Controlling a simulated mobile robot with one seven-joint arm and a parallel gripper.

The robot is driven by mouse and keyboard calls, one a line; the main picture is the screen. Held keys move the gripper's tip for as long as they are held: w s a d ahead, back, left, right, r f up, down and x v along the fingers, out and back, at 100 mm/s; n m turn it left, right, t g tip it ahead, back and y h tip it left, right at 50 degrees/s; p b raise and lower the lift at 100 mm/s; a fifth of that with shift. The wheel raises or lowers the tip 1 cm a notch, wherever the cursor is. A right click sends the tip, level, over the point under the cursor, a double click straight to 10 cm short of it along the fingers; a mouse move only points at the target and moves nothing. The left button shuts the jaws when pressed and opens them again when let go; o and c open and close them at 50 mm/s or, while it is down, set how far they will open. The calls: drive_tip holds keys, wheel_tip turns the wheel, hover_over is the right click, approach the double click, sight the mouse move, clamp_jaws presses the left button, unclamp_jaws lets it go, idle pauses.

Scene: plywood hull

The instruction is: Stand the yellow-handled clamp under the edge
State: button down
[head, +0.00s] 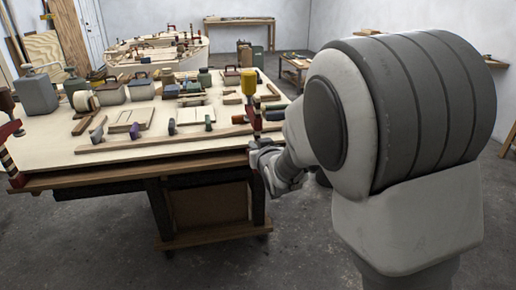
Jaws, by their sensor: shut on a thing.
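The yellow-handled clamp (248,83) is upright at the right front corner of the workbench (130,158). Its yellow handle points up above the tabletop, and its dark and red lower part runs down to the bench edge. My gripper (257,152) is at the clamp's lower end beside that edge, shut on the clamp. The fingers are small in view and partly hidden by my own wrist. I cannot tell whether the clamp touches the bench or how its lower jaw sits relative to the edge.
Another clamp with red parts (11,130) is at the bench's left edge. Planes, boxes, a grey can (36,94) and wooden strips crowd the top. A long strip (165,139) lies near the front edge. A boat hull (155,50) stands behind. Floor in front is clear.

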drive_tip(key=shift+w+a+r, duration=0.1)
drive_tip(key=shift+w+a, duration=0.05)
drive_tip(key=shift+w, duration=0.45)
drive_tip(key=shift+w+a, duration=0.15)
drive_tip(key=shift+w, duration=0.5)
drive_tip(key=shift+w+a+b, duration=0.15)
drive_tip(key=shift+w+a, duration=0.05)
drive_tip(key=shift+w, duration=0.55)
drive_tip(key=shift+w+a+b, duration=0.1)
drive_tip(key=shift+w+a, duration=0.15)
drive_tip(key=shift+w, duration=0.55)
drive_tip(key=shift+w+a+b, duration=0.15)
drive_tip(key=shift+w+a, duration=0.05)
drive_tip(key=shift+w, duration=0.55)
drive_tip(key=shift+b, duration=0.35)
